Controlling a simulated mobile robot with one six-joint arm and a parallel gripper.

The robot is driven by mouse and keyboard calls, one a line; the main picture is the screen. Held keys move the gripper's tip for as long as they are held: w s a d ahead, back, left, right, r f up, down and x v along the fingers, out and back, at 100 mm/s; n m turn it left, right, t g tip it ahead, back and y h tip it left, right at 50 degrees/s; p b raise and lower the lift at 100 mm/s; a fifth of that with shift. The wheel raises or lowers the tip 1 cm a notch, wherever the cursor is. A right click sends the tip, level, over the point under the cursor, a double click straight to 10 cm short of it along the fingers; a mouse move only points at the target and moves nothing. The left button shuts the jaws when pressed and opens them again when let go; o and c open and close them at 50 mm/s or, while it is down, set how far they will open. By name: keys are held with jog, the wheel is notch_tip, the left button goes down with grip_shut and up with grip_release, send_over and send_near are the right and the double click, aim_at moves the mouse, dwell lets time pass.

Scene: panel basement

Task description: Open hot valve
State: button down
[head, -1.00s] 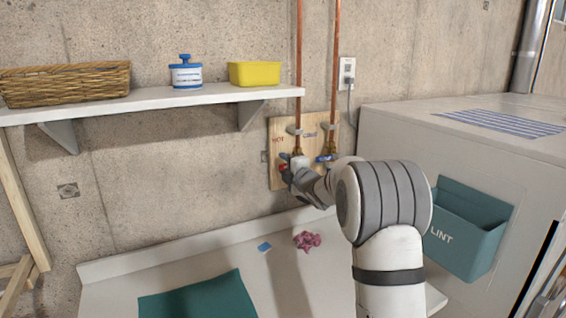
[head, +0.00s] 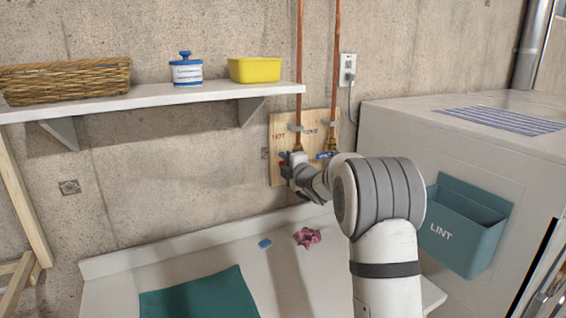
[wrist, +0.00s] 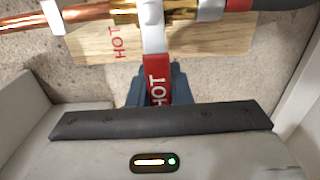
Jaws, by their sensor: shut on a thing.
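The hot valve has a red lever marked HOT (wrist: 157,82), seen close up in the wrist view below its brass body (wrist: 170,12). In the head view only a small red bit of the lever shows beside my gripper (head: 288,164). My gripper is shut on the lever, with dark jaws at its sides in the wrist view. The wooden board (head: 277,180) behind carries a red HOT label and a second label. The blue-handled valve (head: 326,155) sits just to the right. My wrist and arm hide part of the board.
A white shelf (head: 150,102) with a basket, a blue-and-white container and a yellow bin stands left of the valves. The white machine with a teal LINT bin (head: 463,228) is at right. A pink cloth (head: 307,237) lies on the surface below.

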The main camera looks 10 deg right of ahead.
jog(key=shift+w+d+f+n+b, duration=0.1)
jog(key=shift+d+f+n+b, duration=0.55)
jog(key=shift+n+b, duration=1.8)
jog(key=shift+w+d+f+n+b, duration=0.2)
jog(key=shift+f+n+b, duration=0.8)
jog(key=shift+b, duration=2.85)
jog(key=shift+w+d+f+n+b, duration=0.1)
jog(key=shift+d+f+n+b, duration=0.55)
jog(key=shift+n+b, duration=1.8)
jog(key=shift+a+f+m+b, duration=0.15)
jog(key=shift+a+m+b, duration=0.1)
jog(key=shift+m+b, duration=0.5)
jog(key=c, duration=1.4)
grip_release()
jog(key=shift+o, duration=0.4)
